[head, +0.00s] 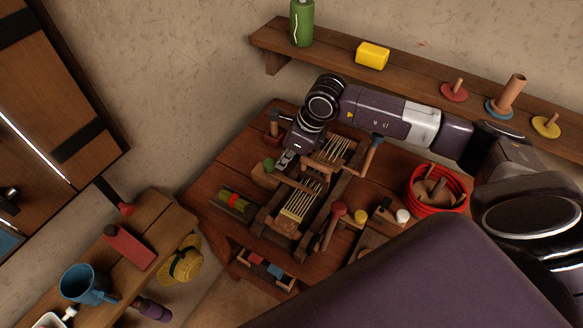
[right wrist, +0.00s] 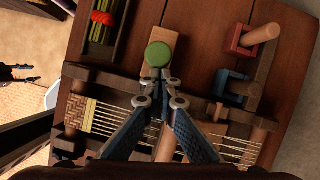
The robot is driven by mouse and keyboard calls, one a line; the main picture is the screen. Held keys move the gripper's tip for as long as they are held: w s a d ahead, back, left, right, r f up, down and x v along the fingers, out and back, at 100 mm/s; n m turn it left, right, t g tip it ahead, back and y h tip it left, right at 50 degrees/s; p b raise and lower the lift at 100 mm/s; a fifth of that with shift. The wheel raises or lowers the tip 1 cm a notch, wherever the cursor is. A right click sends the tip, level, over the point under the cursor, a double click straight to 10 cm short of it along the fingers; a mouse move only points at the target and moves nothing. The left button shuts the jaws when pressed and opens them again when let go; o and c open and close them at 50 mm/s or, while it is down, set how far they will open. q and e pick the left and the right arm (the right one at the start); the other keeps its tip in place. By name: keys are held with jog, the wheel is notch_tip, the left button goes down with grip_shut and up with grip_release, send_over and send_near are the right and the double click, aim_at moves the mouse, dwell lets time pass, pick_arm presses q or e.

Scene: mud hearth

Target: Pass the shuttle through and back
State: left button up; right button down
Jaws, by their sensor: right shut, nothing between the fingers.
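The loom (head: 283,229) stands on the wooden table, its pale warp threads partly woven at the near end. A wooden piece with a green knob (head: 268,164), seemingly the shuttle, is at the loom's left side; its knob (right wrist: 158,54) also shows in the right wrist view. My right gripper (head: 285,158) is above the loom's left side, beside the green knob. Its fingertips (right wrist: 160,86) are together and empty, just short of the knob; whether they touch it I cannot tell. A dark two-pronged shape (right wrist: 16,73) at the wrist view's left edge may be my left gripper.
A tray with green sticks and a red band (head: 233,203) lies left of the loom. A red-rimmed basket (head: 437,189) and small pots stand right. A wall shelf (head: 420,78) runs behind. A side bench holds a blue mug (head: 86,283).

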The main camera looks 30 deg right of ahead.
jog(key=w+a+b, duration=0.1)
jog(key=w, duration=0.1)
jog(key=w+a+b, duration=0.1)
jog(key=w, duration=0.1)
jog(key=w+a+b, duration=0.1)
jog(key=w+a, duration=0.1)
jog(key=shift+w+f+b, duration=0.25)
jog(key=shift+b, duration=0.15)
jog(key=shift+w+r, duration=0.1)
jog(key=shift+w, duration=0.1)
pick_arm(q)
notch_tip(320, 180, down, 5)
jog(key=shift+f, duration=0.1)
pick_arm(e)
jog(key=shift+r, duration=0.25)
jog(key=shift+r, duration=0.1)
